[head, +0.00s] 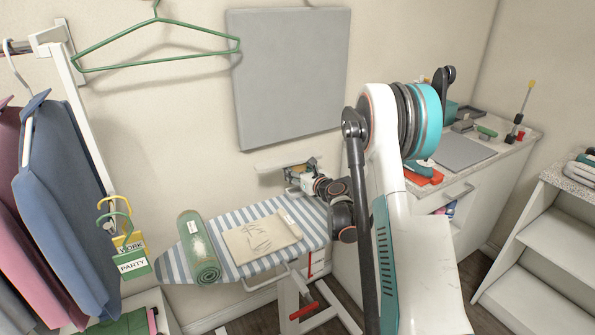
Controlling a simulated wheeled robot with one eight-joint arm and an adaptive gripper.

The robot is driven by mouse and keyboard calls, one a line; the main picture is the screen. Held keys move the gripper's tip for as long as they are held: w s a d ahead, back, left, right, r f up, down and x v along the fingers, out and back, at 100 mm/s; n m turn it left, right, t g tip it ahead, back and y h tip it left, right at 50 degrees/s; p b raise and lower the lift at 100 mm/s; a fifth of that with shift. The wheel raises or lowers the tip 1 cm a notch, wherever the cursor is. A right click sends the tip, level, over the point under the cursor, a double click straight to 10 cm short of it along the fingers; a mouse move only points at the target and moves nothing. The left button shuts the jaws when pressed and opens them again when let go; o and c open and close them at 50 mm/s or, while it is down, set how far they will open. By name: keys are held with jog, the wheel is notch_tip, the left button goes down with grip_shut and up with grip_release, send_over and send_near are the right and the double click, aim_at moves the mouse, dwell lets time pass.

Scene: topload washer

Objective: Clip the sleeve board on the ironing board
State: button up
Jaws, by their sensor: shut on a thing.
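The ironing board (276,213) has a blue-and-white striped cover and stands at lower middle, its narrow end to the left. A pale, slim flat piece (273,165), which looks like the sleeve board, is above the ironing board's far edge, near the wall. My gripper (298,173) is shut on it. The fingers are small and partly hidden by the wrist, so the exact grip is unclear. I cannot tell whether the pale piece touches the ironing board; any clip on it is not discernible.
A green roll (198,250) and a folded beige cloth (261,237) lie on the ironing board. Garments (62,200) hang at left, with PARTY (133,265) and WORK (131,244) tags. A counter (500,150) stands right. My arm hides the board's right end.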

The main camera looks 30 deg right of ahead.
notch_tip(320, 180, down, 2)
jog(key=shift+f+b, duration=0.25)
jog(key=shift+b, duration=0.6)
jog(key=shift+f, duration=1.45)
jog(key=shift+f, duration=1.5)
jog(key=o, duration=1.5)
jog(key=shift+s+d+r, duration=0.1)
jog(key=shift+s+r, duration=0.1)
jog(key=shift+s, duration=1)
jog(key=shift+s+a+r, duration=0.1)
jog(key=shift+s+r, duration=0.1)
jog(key=shift+s, duration=1.05)
jog(key=shift+s+d+r, duration=0.1)
jog(key=shift+s+r, duration=0.1)
jog(key=shift+s, duration=1)
